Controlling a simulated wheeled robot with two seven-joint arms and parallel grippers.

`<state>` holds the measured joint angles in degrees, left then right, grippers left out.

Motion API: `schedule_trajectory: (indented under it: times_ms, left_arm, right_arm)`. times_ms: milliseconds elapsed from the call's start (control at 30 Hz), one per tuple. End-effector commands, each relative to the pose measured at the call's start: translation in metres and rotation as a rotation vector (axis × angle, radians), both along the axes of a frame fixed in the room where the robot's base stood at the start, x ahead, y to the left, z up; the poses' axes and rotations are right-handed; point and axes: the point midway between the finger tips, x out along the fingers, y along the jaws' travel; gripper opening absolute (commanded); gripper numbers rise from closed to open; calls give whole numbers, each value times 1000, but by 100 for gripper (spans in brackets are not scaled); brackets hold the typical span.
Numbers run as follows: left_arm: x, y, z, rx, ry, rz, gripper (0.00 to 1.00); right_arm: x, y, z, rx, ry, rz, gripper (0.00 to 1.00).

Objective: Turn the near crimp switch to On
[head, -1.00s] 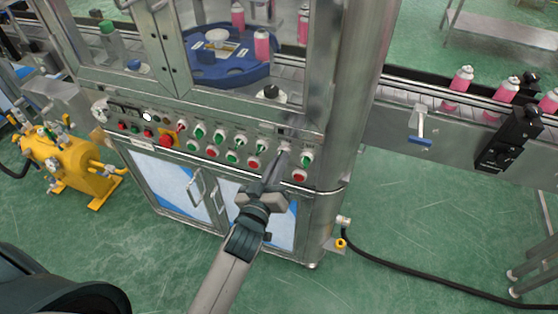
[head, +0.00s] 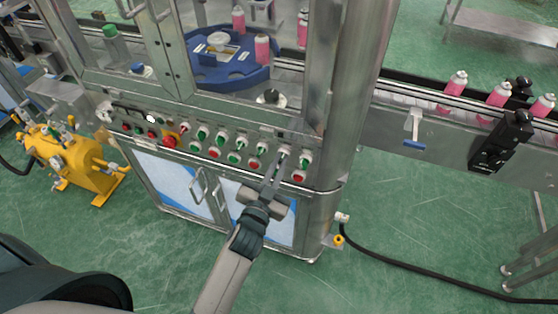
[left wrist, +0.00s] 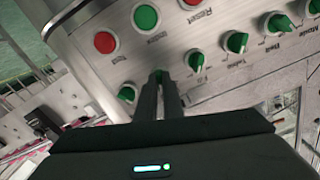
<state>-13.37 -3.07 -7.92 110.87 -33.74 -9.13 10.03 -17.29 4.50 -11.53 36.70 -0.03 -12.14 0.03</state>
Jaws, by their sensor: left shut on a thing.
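The steel control panel (head: 215,146) carries a row of switches with green knobs on white collars, above a row of red and green buttons. My left gripper (head: 281,161) reaches up to the panel from below. Its fingers are shut on the second switch from the right end (head: 284,152). In the left wrist view, the fingertips (left wrist: 160,75) meet on this knob, and only a sliver of green shows between them. A free green knob stands on each side, one to the left (left wrist: 127,93) and one to the right (left wrist: 197,60). The held switch's label is hidden or unreadable. My right gripper is not in view.
A red emergency stop (head: 169,141) sits on the panel's left. Above the panel is a blue carousel (head: 232,70) with pink cans. A conveyor (head: 430,98) carries pink cans at right. A yellow pump unit (head: 72,165) stands at left. Door handles (head: 208,188) stick out below.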

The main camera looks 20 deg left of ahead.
Motion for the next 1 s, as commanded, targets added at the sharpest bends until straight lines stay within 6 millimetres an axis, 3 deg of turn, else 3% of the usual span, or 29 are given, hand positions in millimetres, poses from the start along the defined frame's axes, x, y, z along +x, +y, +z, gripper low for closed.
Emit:
schedule_trajectory:
  times_ms: [167, 867, 900, 933, 1000]
  left_arm:
    - [0, 0, 2, 114, -5, 1, 0]
    - [0, 0, 1, 217, -11, 0, 0]
    - [0, 0, 1, 217, -11, 0, 14]
    - [0, 0, 1, 217, -11, 0, 22]
    - [0, 0, 1, 216, -10, 0, 26]
  right_arm:
    - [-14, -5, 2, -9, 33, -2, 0]
    - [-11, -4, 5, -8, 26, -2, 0]
    - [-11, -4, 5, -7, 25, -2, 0]
    - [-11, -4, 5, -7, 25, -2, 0]
    - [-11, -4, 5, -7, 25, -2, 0]
